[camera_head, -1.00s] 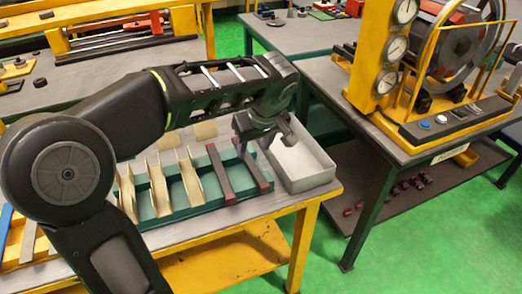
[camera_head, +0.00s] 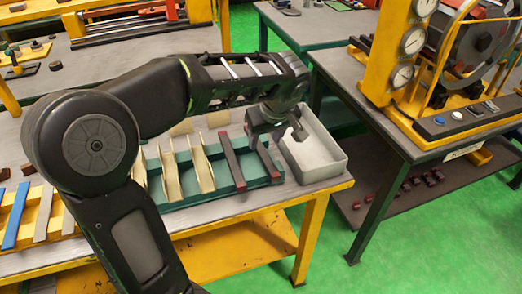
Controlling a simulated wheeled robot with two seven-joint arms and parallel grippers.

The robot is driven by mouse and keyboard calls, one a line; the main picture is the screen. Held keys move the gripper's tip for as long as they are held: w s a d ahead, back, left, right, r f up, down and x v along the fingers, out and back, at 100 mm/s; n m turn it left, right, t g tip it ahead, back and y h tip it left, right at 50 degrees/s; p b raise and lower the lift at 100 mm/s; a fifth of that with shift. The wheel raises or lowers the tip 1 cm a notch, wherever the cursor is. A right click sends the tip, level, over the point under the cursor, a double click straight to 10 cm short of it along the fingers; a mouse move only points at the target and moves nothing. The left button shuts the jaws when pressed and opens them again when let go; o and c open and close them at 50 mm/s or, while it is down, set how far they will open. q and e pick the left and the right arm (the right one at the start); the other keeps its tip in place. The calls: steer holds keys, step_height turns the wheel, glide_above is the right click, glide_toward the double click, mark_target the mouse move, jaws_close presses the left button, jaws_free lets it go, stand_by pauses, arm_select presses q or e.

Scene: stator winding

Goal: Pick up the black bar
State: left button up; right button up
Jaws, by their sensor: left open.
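Two dark bars with red ends lie side by side in the right part of a green tray (camera_head: 220,192) on the near table. The left dark bar (camera_head: 232,163) is clear of the gripper. The right dark bar (camera_head: 268,161) has its far end partly hidden by my left gripper (camera_head: 276,137). My left gripper is open, pointing down over the far end of that right bar, beside the grey bin. Whether a fingertip touches the bar cannot be told. My right gripper is not in view.
A grey open bin (camera_head: 316,158) stands right of the tray. Tan slotted pieces (camera_head: 203,170) sit in the tray's left part. Blue and yellow strips (camera_head: 16,216) lie at far left. A yellow gauge machine (camera_head: 400,45) stands on the right table.

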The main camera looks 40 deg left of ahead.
mark_target(262, 149)
arm_select(q)
steer(key=p+x, duration=0.1)
steer(key=x, duration=0.4)
steer(key=shift+f, duration=0.1)
steer(key=shift+c, duration=0.5)
jaws_close()
stand_by(1.2)
